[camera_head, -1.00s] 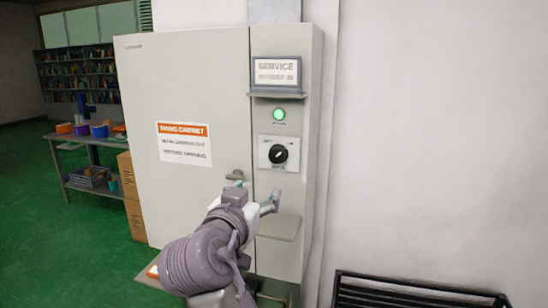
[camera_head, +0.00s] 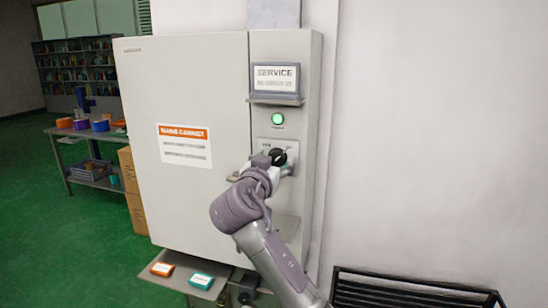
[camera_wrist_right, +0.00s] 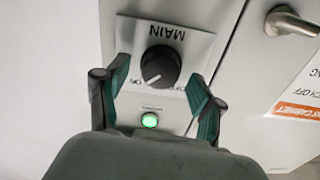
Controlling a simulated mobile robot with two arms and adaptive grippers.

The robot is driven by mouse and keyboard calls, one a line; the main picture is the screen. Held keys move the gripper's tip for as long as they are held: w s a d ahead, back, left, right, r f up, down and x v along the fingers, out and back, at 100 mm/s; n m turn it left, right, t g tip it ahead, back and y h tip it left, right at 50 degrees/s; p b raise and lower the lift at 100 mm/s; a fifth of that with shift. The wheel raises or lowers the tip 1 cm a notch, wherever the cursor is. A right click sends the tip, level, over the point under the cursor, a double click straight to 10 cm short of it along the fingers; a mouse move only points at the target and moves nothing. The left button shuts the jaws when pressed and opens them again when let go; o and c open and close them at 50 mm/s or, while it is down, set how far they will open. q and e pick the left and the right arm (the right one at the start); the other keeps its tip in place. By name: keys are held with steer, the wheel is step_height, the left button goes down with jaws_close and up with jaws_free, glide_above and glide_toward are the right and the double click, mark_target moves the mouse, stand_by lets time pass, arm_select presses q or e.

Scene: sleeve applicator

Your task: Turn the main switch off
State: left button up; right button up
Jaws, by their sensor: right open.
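The main switch is a round black knob (camera_head: 279,157) on a pale plate, on the narrow right panel of a grey cabinet. The right wrist view shows the knob (camera_wrist_right: 161,66) upside down, its white mark pointing toward the lower-left label, which seems to read ON. My right gripper (camera_head: 276,166) is at the knob and partly covers the plate. In the right wrist view my right gripper (camera_wrist_right: 160,75) is open, with one finger on either side of the knob; gaps show between fingers and knob. My left gripper is in neither view.
A green lamp (camera_head: 278,119) is lit above the knob, under a SERVICE sign (camera_head: 276,77) with a ledge. A door handle (camera_wrist_right: 292,22) sits beside the panel. A low shelf (camera_head: 164,284) holds orange and teal items. A black rack (camera_head: 410,290) stands at lower right.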

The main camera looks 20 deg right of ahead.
steer(key=shift+w, duration=0.1)
steer(key=c, duration=1.1)
steer(key=shift+c, duration=0.2)
steer(key=shift+n, duration=0.3)
steer(key=n+p, duration=0.1)
steer(key=n, duration=0.2)
steer(key=shift+p, duration=0.3)
steer(key=n+p, duration=0.2)
steer(key=n, duration=0.3)
steer(key=shift+p, duration=0.35)
steer(key=n+p, duration=0.3)
steer(key=n, duration=0.1)
steer(key=shift+w+a+n, duration=0.1)
steer(key=shift+n, duration=0.2)
steer(key=shift+f+n+p, duration=0.2)
steer(key=shift+n+p, duration=1.75)
steer(key=shift+n, duration=0.35)
